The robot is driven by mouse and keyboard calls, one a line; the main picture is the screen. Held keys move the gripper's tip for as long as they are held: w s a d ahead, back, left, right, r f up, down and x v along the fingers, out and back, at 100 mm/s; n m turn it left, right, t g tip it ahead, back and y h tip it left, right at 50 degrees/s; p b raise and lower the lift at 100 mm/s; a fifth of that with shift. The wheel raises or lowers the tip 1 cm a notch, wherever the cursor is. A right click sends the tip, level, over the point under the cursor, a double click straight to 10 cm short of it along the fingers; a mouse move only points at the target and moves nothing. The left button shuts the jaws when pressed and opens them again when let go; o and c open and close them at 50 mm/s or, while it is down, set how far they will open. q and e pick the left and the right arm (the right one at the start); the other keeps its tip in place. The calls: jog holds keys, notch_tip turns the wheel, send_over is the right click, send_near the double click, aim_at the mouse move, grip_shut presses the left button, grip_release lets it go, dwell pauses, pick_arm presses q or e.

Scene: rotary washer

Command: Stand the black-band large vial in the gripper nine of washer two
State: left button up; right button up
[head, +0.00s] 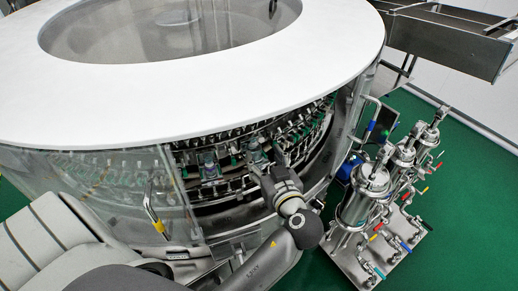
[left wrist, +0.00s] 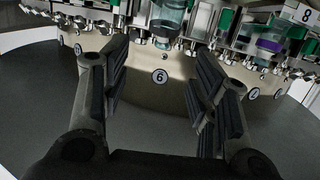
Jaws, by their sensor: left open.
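My left gripper (left wrist: 165,82) is open, with its two dark padded fingers apart and nothing between them. In the head view my left gripper (head: 258,158) reaches through the front opening of the washer (head: 225,105). A clear bluish vial (left wrist: 168,16) is at the top of the left wrist view, beyond the fingertips; I cannot tell its band colour. A round label (left wrist: 160,76) between the fingers looks like a 6 or a 9. I cannot make out a black band on any vial. My right gripper is not in view.
A vial with a purple band (left wrist: 268,44) stands right of the fingers, near a plate marked 8 (left wrist: 307,15). Metal holders with green parts line the ring. Clear guard panels (head: 110,190) flank the opening. Steel filter housings (head: 365,190) stand to the right.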

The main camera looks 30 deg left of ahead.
pick_arm(q)
jog(key=v, duration=0.3)
jog(key=shift+s+d+r, duration=0.1)
jog(key=shift+s+d, duration=0.15)
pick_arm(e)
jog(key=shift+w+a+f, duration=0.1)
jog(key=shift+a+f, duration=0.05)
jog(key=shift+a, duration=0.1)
